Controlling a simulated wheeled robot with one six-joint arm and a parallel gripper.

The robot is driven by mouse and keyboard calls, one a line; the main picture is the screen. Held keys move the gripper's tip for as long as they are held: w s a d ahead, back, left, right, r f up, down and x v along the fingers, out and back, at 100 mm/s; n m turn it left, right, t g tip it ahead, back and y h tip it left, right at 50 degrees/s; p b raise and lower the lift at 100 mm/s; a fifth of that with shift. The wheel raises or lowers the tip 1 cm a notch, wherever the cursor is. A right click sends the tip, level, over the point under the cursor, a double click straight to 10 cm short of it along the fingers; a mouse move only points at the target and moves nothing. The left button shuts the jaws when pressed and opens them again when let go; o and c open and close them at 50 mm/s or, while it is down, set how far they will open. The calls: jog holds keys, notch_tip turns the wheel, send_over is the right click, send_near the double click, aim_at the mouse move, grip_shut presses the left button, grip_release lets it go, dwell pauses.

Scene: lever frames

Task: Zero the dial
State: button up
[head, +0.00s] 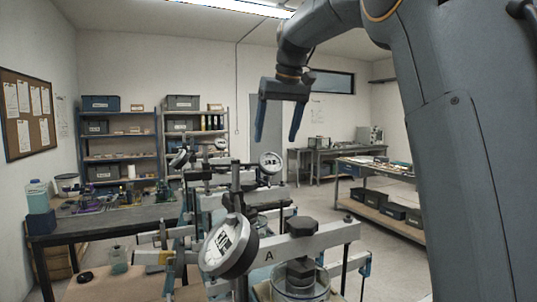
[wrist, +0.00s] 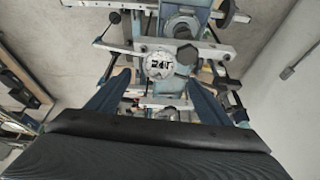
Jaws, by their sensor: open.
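A round dial (head: 230,246) with a white face and dark markings sits at the near end of a lever frame (head: 325,238) marked "A" in the head view. Its reading is too small to tell. A second dial (head: 270,163) stands farther back, with smaller ones behind. My gripper (head: 277,138) is open and empty, high above the frames with its fingers pointing down. In the wrist view, a pale round dial face (wrist: 158,66) shows beyond and between the open fingers, apart from them. I cannot tell which dial this is.
A clear glass jar (head: 300,281) stands under the near lever. A dark bench (head: 105,218) with bottles is at left, and a workbench (head: 385,172) is at right. Shelves (head: 118,137) line the back wall. Open floor shows at right.

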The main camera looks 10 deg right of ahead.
aim_at(272, 160)
jog(key=shift+p+x, duration=1.45)
jog(key=shift+x, duration=2.45)
jog(key=c, duration=1)
jog(key=shift+w+d+m, duration=0.1)
jog(key=shift+d+m, duration=0.1)
jog(key=shift+m, duration=0.3)
jog(key=shift+c, duration=0.2)
jog(key=m+y, duration=0.2)
jog(key=m, duration=0.1)
jog(key=shift+d, duration=0.1)
jog(key=o, duration=1)
jog(key=shift+o, duration=0.2)
jog(key=b+v, duration=0.3)
jog(key=v, duration=0.4)
jog(key=shift+s+r, duration=0.2)
jog(key=shift+r, duration=0.15)
jog(key=shift+d, duration=0.1)
